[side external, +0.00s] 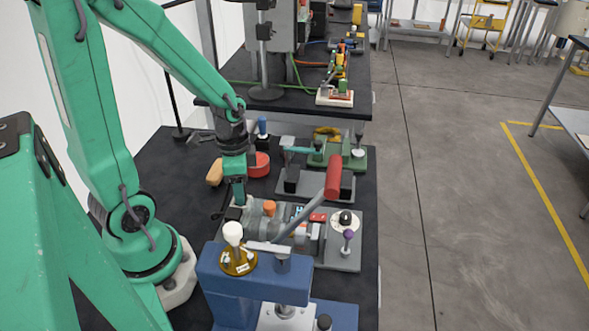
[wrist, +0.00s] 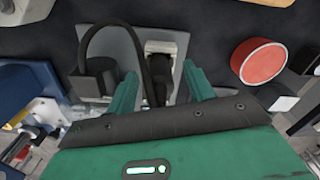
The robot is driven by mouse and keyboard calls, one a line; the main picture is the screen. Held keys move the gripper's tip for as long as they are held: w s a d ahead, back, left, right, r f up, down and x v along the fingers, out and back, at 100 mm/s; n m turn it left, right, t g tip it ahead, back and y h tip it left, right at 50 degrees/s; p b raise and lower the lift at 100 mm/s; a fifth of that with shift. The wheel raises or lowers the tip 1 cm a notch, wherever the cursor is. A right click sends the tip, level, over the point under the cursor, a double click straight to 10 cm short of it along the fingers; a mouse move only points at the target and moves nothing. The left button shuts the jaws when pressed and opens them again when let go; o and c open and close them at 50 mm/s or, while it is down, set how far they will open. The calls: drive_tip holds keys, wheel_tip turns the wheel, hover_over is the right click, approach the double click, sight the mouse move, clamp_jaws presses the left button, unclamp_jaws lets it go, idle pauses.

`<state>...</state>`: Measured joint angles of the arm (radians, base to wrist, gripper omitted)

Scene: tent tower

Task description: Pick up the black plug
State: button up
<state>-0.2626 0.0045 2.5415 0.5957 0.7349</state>
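The black plug (wrist: 158,88) shows in the wrist view, end-on to a pale socket block (wrist: 160,48). It appears to be in or against the socket; the exact fit is hard to see. A black cable (wrist: 100,33) loops from the plug to a dark box (wrist: 93,80) at left. My gripper (wrist: 161,72) is open, with one green finger on each side of the plug and visible gaps. In the side view my gripper (side external: 240,194) points down at the left end of a grey fixture. The plug is not clearly visible there.
A red round box (side external: 259,165) sits behind my gripper; it also shows at right in the wrist view (wrist: 259,62). A red-handled lever (side external: 333,177) rises to the right. A blue machine (side external: 255,290) stands in front. An orange-tan block (side external: 215,173) lies at left.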

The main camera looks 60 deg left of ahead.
drive_tip(key=c, duration=1)
drive_tip(key=shift+r, duration=0.15)
drive_tip(key=shift+r, duration=4.85)
